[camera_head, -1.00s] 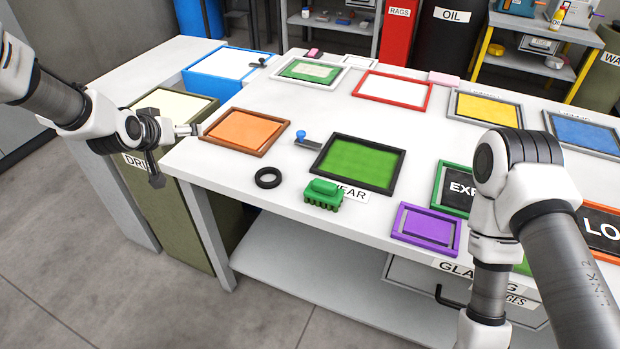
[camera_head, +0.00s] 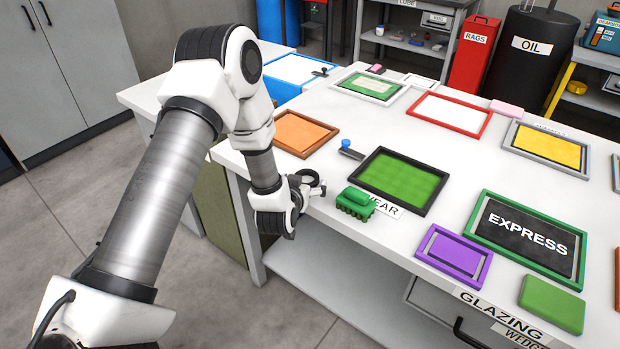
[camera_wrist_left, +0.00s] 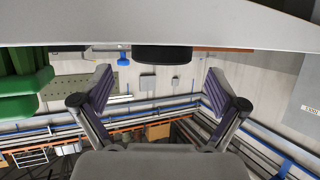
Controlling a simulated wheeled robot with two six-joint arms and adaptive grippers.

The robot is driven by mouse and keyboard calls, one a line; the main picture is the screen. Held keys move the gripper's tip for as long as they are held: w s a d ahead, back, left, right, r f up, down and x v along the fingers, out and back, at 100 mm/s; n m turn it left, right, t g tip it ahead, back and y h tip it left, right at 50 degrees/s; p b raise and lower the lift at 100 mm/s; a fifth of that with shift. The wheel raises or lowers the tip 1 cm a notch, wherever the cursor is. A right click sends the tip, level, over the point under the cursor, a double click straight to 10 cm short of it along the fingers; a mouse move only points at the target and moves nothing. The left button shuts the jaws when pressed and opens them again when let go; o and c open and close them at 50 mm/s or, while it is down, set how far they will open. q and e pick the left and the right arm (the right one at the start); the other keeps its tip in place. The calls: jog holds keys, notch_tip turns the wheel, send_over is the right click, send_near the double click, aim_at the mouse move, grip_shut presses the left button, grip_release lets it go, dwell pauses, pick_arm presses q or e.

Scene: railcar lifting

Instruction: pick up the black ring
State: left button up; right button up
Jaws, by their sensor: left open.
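The black ring (camera_head: 308,175) lies on the white table near its front edge, left of the green brush-like block (camera_head: 355,203), partly hidden by my left gripper. My left gripper (camera_head: 314,189) is at the table edge, right at the ring. In the left wrist view the ring (camera_wrist_left: 162,53) is a dark, edge-on shape ahead of and between the two spread fingers (camera_wrist_left: 160,100). The fingers are open with nothing clearly held between them. I cannot tell whether a finger touches the ring. My right gripper is out of view.
The green block also shows close on the left in the left wrist view (camera_wrist_left: 22,85). An orange tray (camera_head: 305,133), a black-framed green tray (camera_head: 441,182) and a blue-knobbed tool (camera_head: 347,148) lie near. Bare white table (camera_head: 332,172) separates them.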

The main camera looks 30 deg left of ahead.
aim_at(306, 177)
pick_arm(q)
jog(key=x, duration=0.3)
jog(key=shift+a+f, duration=0.15)
jog(key=shift+f, duration=0.05)
jog(key=shift+r, duration=0.1)
jog(key=c, duration=1.2)
